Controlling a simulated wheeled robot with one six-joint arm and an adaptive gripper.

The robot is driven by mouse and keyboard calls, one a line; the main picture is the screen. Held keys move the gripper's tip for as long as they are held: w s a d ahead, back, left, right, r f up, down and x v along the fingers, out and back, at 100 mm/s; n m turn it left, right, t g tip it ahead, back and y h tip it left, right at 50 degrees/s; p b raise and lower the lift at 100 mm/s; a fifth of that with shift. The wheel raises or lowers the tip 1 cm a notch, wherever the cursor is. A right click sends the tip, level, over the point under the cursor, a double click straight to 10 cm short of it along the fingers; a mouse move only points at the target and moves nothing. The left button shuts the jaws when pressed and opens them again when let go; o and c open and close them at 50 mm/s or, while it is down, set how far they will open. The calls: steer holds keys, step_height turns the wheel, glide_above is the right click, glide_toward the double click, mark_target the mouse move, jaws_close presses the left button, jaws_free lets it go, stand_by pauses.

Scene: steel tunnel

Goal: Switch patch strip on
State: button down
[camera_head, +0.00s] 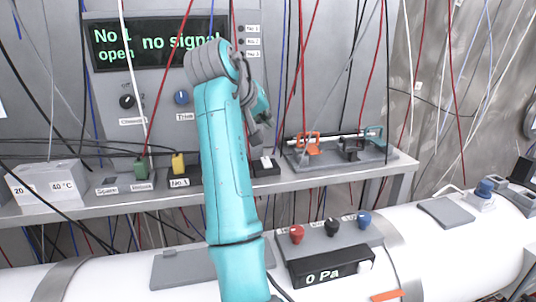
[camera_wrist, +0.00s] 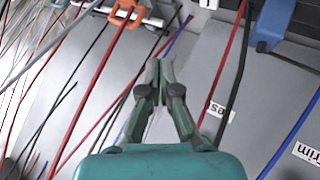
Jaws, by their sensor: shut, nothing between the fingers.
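No label that I can read names the patch strip. A small black box with a white switch-like top (camera_head: 265,164) sits on the shelf just right of my arm; I cannot tell whether it is the strip or how its switch stands. My gripper (camera_head: 262,128) is partly hidden behind my arm, above and near this box. In the wrist view my gripper (camera_wrist: 160,72) is shut and empty, its fingertips together over grey surface among the wires. A white piece (camera_wrist: 208,3) is cut off at the top edge there.
A stand with orange (camera_head: 306,144), black and teal clamps is right of the black box. Yellow (camera_head: 179,164) and green (camera_head: 141,168) plugs stand left. Many wires hang across. The display (camera_head: 155,42) reads "No 1 open" and "no signal". A white pipe (camera_head: 100,279) runs in front.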

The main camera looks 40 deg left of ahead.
mark_target(265, 162)
steer(key=shift+a, duration=0.1)
stand_by(0.3)
steer(key=shift+w+a+f, duration=0.15)
steer(key=shift+f, duration=1.3)
steer(key=shift+w+a+f, duration=0.1)
steer(key=shift+w+f, duration=0.05)
steer(key=shift+f, duration=1.3)
steer(key=shift+w+a+f, duration=0.15)
steer(key=shift+f, duration=1.3)
steer(key=shift+f, duration=0.4)
